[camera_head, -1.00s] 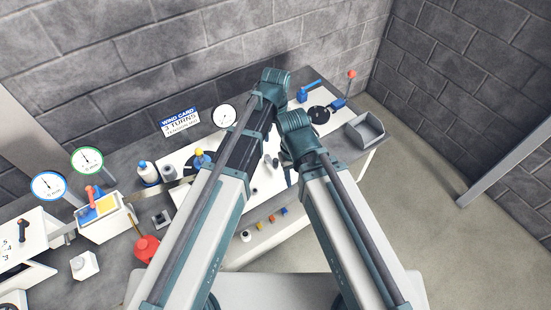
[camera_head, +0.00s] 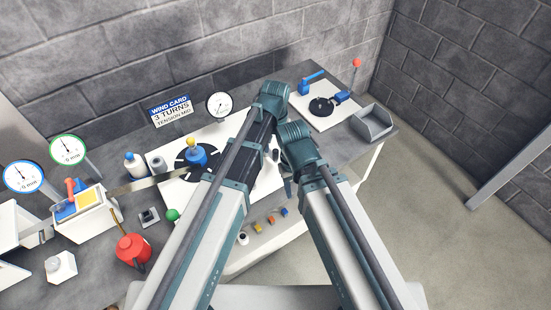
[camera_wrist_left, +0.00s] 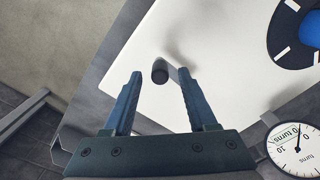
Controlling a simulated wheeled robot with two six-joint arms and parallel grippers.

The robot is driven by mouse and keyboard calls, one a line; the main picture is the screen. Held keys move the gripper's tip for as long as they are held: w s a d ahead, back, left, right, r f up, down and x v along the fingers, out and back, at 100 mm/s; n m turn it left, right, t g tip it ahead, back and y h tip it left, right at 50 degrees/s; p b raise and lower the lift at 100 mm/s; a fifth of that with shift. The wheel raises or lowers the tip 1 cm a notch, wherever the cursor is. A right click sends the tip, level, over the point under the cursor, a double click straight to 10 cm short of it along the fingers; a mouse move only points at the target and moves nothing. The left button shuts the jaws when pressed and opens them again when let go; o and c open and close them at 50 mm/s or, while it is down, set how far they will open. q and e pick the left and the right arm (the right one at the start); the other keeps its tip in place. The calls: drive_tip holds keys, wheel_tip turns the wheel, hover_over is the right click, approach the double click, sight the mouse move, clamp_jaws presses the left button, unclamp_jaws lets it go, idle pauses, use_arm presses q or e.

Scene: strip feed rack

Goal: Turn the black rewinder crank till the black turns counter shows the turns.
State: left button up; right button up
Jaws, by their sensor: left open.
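A short black upright cylinder (camera_wrist_left: 160,70), apparently the handle of the black rewinder crank, stands over the white plate in the left wrist view. My left gripper (camera_wrist_left: 160,76) is open, with the cylinder in line between its fingertips; contact cannot be told. The black-rimmed turns counter (camera_wrist_left: 292,146) is at the lower right of that view, its needle near 0. The counter also shows in the head view (camera_head: 219,105), beside a wind card (camera_head: 171,111) reading 3 turns. My arms hide much of the crank area in the head view. My right gripper is not seen.
A black reel with a blue hub (camera_head: 197,157) lies on the left of the white plate. A second black disc (camera_head: 321,107) and a grey bin (camera_head: 374,123) are at the right.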

use_arm(q)
wheel_tip(320, 180, down, 2)
drive_tip(key=shift+f+b, duration=0.15)
drive_tip(key=shift+b, duration=0.45)
clamp_jaws()
idle(1.0)
